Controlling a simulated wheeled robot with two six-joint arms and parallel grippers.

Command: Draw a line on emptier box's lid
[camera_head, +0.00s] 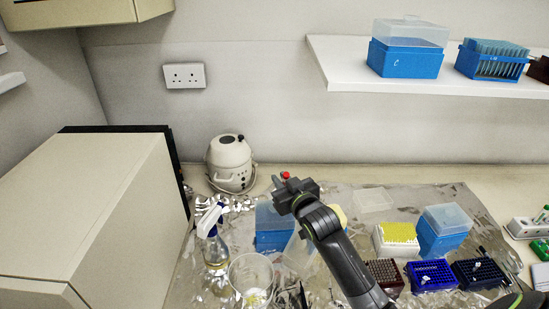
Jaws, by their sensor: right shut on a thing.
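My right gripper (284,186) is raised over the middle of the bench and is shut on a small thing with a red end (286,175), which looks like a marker. Most of it is hidden by the jaws. A blue box (270,238) sits on the foil behind and below the gripper, partly hidden by my arm. A second blue box (440,240) with a clear lid (447,218) stands on the right of the foil. A third blue box (404,62) with a clear lid (411,31) is on the shelf. How full the boxes are cannot be told. My left gripper is not in view.
A spray bottle (214,245) and a clear beaker (251,275) stand left of my arm. A yellow-topped white box (396,238) and several tube racks (430,275) are at right. A blue tip rack (492,60) is on the shelf (440,85). A large cabinet (95,220) fills the left.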

